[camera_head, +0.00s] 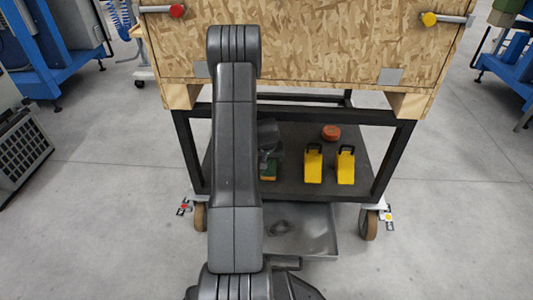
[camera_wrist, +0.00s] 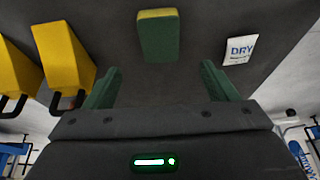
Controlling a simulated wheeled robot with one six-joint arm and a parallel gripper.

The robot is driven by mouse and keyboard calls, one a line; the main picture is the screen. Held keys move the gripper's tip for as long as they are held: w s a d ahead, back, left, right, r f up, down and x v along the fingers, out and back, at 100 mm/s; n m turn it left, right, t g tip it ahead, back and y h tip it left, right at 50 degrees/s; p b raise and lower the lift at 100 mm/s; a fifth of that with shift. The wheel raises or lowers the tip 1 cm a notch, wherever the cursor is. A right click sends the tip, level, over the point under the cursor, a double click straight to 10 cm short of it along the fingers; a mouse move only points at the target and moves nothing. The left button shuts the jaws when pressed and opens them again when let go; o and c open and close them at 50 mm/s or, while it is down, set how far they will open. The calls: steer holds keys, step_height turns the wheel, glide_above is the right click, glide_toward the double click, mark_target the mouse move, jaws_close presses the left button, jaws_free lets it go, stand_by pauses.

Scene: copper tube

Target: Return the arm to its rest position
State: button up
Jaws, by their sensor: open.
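My arm (camera_head: 235,150) stretches forward from the bottom of the head view, up in front of the wooden crate. My gripper (camera_wrist: 162,76) is open in the wrist view, with its two green fingers apart and nothing between them. In the head view a dark part beside the arm, probably my wrist, hangs over the cart's lower shelf (camera_head: 295,190). A green block with a yellow face (camera_wrist: 158,38) lies on the shelf beyond the fingertips, apart from them. It also shows partly in the head view (camera_head: 268,173).
Two yellow cases with black handles (camera_head: 313,166) (camera_head: 345,166) and an orange-red round object (camera_head: 331,132) are on the shelf. A label reading DRY (camera_wrist: 240,49) lies near the block. The wooden crate (camera_head: 330,50) is above; a metal tray (camera_head: 315,235) is below.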

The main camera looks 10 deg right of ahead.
mark_target(269, 168)
steer(key=b+x, duration=0.4)
steer(key=x, duration=0.8)
steer(key=shift+f, duration=0.2)
steer(key=shift+r+p, duration=0.8)
steer(key=shift+r, duration=1.15)
